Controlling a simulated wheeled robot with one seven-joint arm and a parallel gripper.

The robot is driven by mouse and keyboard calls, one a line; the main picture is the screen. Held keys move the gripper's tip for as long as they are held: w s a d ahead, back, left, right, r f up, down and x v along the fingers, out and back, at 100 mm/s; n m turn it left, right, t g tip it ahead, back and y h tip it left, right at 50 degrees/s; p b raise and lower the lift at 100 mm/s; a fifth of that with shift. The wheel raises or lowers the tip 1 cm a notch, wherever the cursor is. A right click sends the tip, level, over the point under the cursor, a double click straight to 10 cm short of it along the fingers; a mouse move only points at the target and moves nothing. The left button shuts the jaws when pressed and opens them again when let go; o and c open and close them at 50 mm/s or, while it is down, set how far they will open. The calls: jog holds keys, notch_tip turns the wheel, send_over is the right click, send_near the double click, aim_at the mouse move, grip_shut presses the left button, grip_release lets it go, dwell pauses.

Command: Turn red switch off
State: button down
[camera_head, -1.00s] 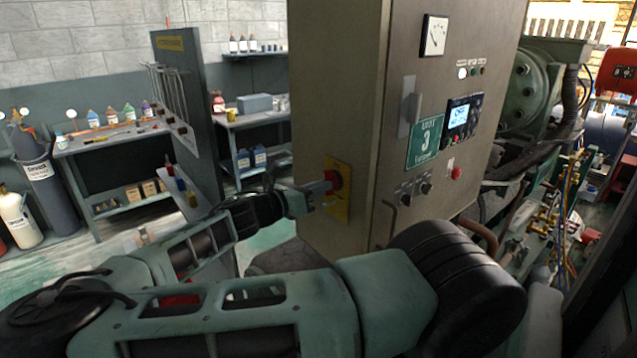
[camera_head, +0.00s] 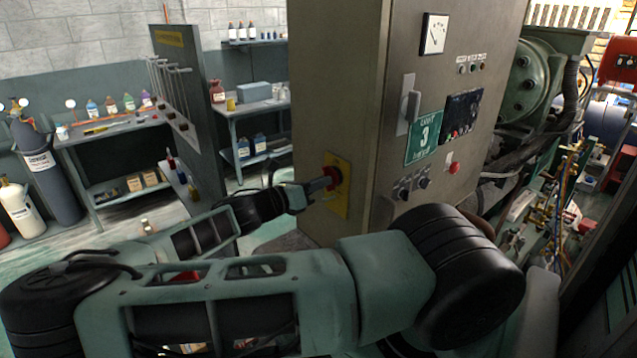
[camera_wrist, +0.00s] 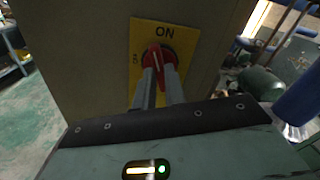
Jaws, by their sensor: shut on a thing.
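The red switch (camera_head: 333,178) sits on a yellow plate (camera_head: 340,204) on the left side of a grey control cabinet (camera_head: 345,60). In the wrist view the red switch (camera_wrist: 157,56) shows below the word ON, with smaller lettering at the plate's left edge. My gripper (camera_head: 318,187) reaches it from the left, and its two fingers (camera_wrist: 160,76) are closed on the red handle. The fingers partly cover the handle, so its exact angle is hard to tell. The cabinet's display (camera_head: 462,112) is dark.
The cabinet front has a gauge (camera_head: 434,34), a lever handle (camera_head: 411,106), a green sign (camera_head: 425,137) and a red button (camera_head: 453,167). A workbench with bottles (camera_head: 108,125) and gas cylinders (camera_head: 45,172) stand at the left. Machinery and hoses crowd the right.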

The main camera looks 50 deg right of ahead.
jog(key=shift+w+r+n+p, duration=0.1)
jog(key=shift+r+n+p, duration=0.2)
jog(key=shift+n+p, duration=0.55)
jog(key=shift+f+n+p, duration=0.15)
jog(key=shift+n+p, duration=0.2)
jog(key=shift+n, duration=1.1)
jog(key=n, duration=0.4)
jog(key=shift+n, duration=0.3)
